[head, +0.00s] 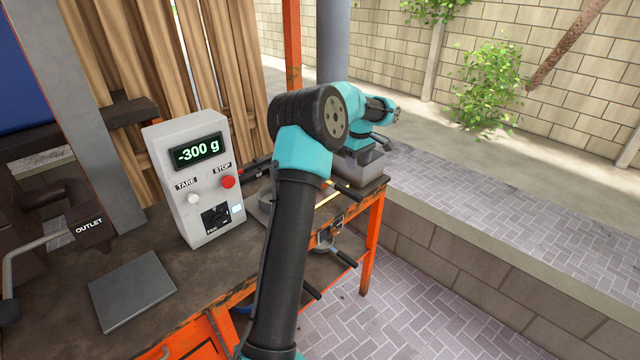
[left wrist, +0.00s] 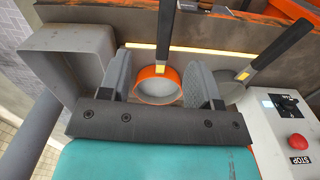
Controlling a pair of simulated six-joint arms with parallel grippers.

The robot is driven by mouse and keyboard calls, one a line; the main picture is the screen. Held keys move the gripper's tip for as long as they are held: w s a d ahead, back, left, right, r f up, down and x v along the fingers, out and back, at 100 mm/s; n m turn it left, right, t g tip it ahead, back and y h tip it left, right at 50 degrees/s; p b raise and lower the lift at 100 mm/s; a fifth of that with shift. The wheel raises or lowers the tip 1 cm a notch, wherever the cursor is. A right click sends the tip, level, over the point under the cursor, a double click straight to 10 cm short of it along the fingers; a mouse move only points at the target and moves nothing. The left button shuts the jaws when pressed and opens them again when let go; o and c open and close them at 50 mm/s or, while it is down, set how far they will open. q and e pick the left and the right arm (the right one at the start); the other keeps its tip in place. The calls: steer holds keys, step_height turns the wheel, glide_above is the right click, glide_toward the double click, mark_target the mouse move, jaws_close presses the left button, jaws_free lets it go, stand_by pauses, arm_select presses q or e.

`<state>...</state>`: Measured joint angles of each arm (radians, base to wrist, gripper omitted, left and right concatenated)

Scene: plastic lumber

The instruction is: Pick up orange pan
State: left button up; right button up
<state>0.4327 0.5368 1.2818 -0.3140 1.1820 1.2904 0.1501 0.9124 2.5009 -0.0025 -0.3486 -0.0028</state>
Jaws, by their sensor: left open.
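The orange pan (left wrist: 157,86) shows in the left wrist view, a round orange rim with a grey inside and a black handle (left wrist: 166,30) pointing up the picture. My left gripper (left wrist: 160,72) is open, with one grey finger on each side of the pan. I cannot tell whether the fingers touch it. In the head view my left arm hides the orange pan, and the gripper (head: 358,148) shows only partly, over the far end of the bench. My right gripper is not in view.
A second, grey pan with a black handle (left wrist: 280,45) lies close to the right finger. The scale box (head: 195,180) reads -300 g. A grey bin (head: 372,170) stands at the bench's far end. A flat grey plate (head: 131,289) lies at the near left.

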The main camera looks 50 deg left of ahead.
mark_target(350, 191)
arm_select(q)
steer(key=shift+n, duration=0.6)
steer(key=a+r, duration=0.1)
steer(key=s+a+r, duration=0.1)
steer(key=r, duration=0.1)
steer(key=shift+s+a+r, duration=0.1)
steer(key=shift+s+r, duration=0.1)
steer(key=shift+r, duration=0.05)
steer(key=shift+f, duration=0.1)
step_height(350, 191, down, 12)
steer(key=shift+f, duration=0.1)
steer(key=shift+w+d+f, duration=0.1)
steer(key=shift+d+f, duration=0.05)
steer(key=shift+f, duration=1.15)
steer(key=shift+w+d+f, duration=0.1)
steer(key=shift+f, duration=1.2)
